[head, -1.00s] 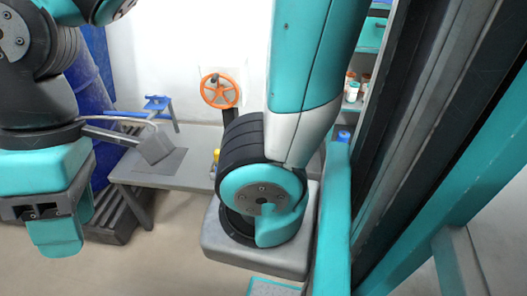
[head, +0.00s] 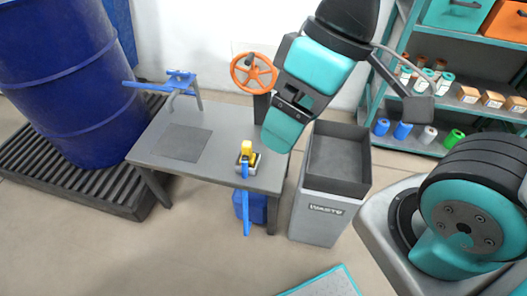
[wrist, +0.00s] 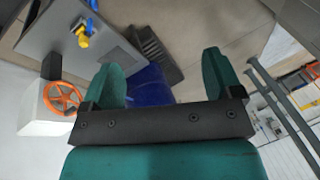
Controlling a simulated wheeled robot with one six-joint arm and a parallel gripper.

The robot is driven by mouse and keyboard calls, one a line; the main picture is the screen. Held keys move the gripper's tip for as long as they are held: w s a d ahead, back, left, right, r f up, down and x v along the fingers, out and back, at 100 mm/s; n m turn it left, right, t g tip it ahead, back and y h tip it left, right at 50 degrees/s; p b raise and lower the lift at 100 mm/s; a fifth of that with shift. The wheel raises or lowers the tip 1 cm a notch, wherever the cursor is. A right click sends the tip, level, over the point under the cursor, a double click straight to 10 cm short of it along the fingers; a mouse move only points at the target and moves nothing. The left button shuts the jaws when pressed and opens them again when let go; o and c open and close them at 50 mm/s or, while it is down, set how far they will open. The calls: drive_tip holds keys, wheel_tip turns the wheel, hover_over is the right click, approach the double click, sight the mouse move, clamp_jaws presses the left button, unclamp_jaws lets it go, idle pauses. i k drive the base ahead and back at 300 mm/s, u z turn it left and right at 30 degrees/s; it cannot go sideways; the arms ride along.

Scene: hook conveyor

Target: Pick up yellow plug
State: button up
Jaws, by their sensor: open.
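The yellow plug (head: 247,149) stands near the right end of a grey table, in a small holder with a blue handle (head: 246,171) hanging at the table's front edge. It also shows small at the upper left in the wrist view (wrist: 83,38). My gripper (head: 285,120) is above and to the right of the plug in the head view, near the table's right end. In the wrist view my gripper (wrist: 162,80) has its two teal fingers wide apart with nothing between them. The plug lies outside the fingers, to their upper left.
A grey waste bin (head: 325,212) stands right of the table. An orange handwheel (head: 254,73) is behind it. A blue barrel (head: 68,80) is at left, shelves (head: 470,110) at right.

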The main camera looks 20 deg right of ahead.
sight(248, 156)
drive_tip(key=u, duration=0.55)
drive_tip(key=k, duration=1.2)
drive_tip(key=u, duration=0.9)
drive_tip(key=i, duration=1.3)
drive_tip(key=z, duration=1)
drive_tip(key=i, duration=0.7)
drive_tip(key=z, duration=0.55)
